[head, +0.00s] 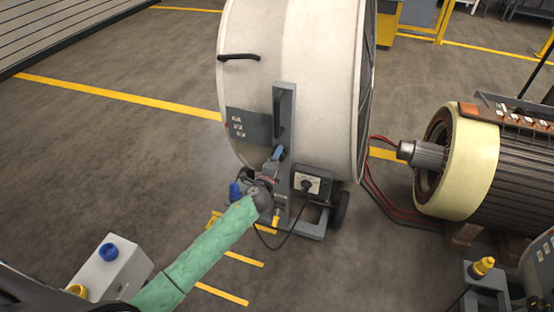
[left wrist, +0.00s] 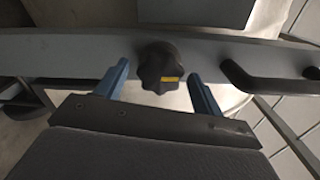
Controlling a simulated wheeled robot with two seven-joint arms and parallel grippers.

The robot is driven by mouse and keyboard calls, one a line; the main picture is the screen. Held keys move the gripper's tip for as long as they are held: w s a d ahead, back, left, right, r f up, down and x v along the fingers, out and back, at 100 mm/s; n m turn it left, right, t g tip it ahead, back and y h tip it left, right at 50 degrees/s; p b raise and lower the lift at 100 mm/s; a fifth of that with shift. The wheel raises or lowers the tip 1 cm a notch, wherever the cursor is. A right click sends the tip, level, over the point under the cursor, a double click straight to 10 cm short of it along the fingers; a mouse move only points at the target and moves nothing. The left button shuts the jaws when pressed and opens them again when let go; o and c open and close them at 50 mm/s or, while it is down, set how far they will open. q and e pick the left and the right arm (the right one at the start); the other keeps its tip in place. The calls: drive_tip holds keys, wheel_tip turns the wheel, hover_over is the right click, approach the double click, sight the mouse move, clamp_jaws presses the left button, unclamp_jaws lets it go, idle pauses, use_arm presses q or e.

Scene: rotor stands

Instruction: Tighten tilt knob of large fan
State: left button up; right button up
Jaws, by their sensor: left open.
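The large fan (head: 290,80) is a big white drum on a grey stand with wheels. Its tilt knob (left wrist: 158,68) is black and lobed with a yellow mark, on the grey upright bracket (left wrist: 60,55). In the head view my left gripper hides the knob. My left gripper (head: 279,154) is at the bracket, low on the near side of the drum. In the left wrist view its blue fingers (left wrist: 160,84) are open, one on each side of the knob, with visible gaps. My right gripper is not in view.
A black handle (left wrist: 265,80) sticks out of the bracket beside the right finger. A control box (head: 310,184) with a dial sits on the stand, and a black cable hangs below it. A large motor rotor (head: 470,160) and red cables are at right.

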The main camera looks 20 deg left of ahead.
use_arm(q)
drive_tip(key=s, duration=0.7)
drive_tip(key=shift+s+b, duration=0.3)
drive_tip(key=shift+b, duration=0.05)
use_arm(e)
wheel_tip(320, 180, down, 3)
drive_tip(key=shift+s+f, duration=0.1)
use_arm(q)
drive_tip(key=shift+a, duration=0.15)
